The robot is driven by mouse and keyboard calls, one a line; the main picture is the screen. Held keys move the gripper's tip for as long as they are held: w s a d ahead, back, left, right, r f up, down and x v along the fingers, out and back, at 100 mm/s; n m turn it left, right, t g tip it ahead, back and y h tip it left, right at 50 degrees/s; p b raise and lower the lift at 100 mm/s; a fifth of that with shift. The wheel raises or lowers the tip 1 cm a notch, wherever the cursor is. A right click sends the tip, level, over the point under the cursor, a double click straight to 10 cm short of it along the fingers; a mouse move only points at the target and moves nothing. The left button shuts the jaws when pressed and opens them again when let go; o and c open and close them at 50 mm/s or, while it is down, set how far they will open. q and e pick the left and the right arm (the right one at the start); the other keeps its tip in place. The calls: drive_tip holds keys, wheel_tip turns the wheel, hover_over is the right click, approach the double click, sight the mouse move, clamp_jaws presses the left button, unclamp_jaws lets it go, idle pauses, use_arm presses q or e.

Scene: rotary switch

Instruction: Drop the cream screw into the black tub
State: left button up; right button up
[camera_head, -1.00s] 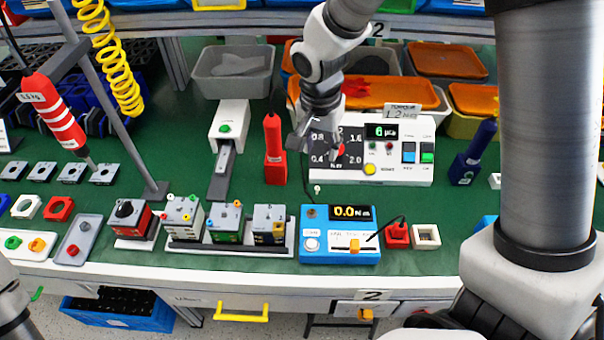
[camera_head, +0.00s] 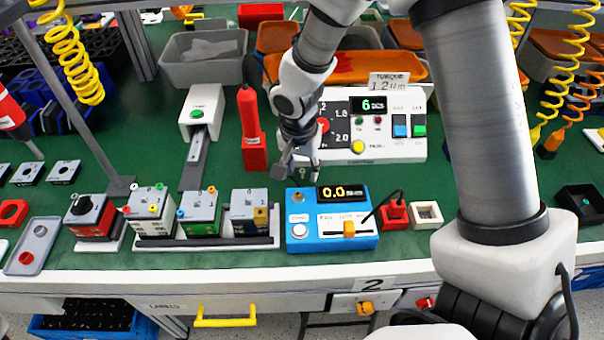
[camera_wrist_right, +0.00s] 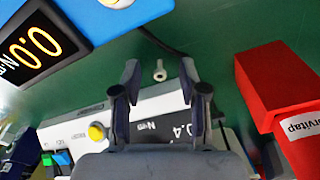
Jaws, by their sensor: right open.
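The cream screw (camera_wrist_right: 160,71) stands on the green bench in the right wrist view, small and pale with a round socketed head. It sits between and just beyond the fingertips of my right gripper (camera_wrist_right: 160,84), which is open and empty. In the head view my right gripper (camera_head: 298,166) is low over the bench, just behind the blue torque meter, and I cannot make out the screw there. A black open box (camera_head: 566,206), which looks like the black tub, is at the far right of the head view. My left gripper is not in view.
The blue meter (camera_head: 330,239) is just in front of the right gripper.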

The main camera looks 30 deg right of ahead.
sight(302, 171)
drive_tip(key=shift+f, duration=0.25)
drive_tip(key=shift+r, duration=0.1)
drive_tip(key=shift+c, duration=0.6)
clamp_jaws()
wheel_tip(302, 171, up, 10)
drive_tip(key=p, duration=0.1)
drive_tip(key=shift+p, duration=0.35)
